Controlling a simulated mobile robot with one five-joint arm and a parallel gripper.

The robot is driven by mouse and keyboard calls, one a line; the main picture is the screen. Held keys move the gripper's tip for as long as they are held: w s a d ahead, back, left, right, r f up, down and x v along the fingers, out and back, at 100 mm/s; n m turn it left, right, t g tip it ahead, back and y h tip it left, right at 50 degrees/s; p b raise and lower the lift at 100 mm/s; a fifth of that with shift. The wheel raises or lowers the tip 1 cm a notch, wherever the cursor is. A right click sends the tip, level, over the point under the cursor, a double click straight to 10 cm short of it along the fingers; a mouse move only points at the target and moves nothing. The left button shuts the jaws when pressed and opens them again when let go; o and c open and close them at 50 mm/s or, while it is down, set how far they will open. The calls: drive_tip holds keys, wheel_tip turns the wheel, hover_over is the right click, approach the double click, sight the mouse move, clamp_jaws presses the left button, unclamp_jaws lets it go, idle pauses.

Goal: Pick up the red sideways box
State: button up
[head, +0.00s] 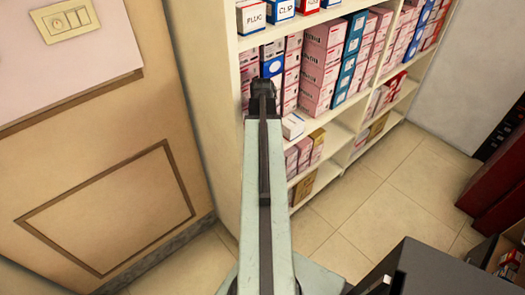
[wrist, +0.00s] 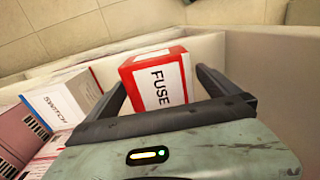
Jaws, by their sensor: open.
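A red box (wrist: 158,80) with a white label reading FUSE shows in the wrist view, its lettering turned sideways. My gripper (wrist: 160,78) is open, with one dark finger on each side of the box. The box stands between the fingers; I cannot tell whether either finger touches it. Its lower end is hidden by my gripper. In the head view my gripper (head: 263,90) is in front of the left end of the shelf unit, and I cannot make out this box there.
The shelf unit (head: 330,125) holds several pink, blue and white boxes. A white SWITCH box (wrist: 62,100) lies left of the red box in the wrist view. A wall (head: 110,150) stands on the left.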

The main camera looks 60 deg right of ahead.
wheel_tip(320, 180, down, 2)
drive_tip(key=shift+f+b, duration=0.25)
drive_tip(key=shift+b, duration=0.3)
drive_tip(key=shift+r, duration=0.2)
drive_tip(key=c, duration=1.5)
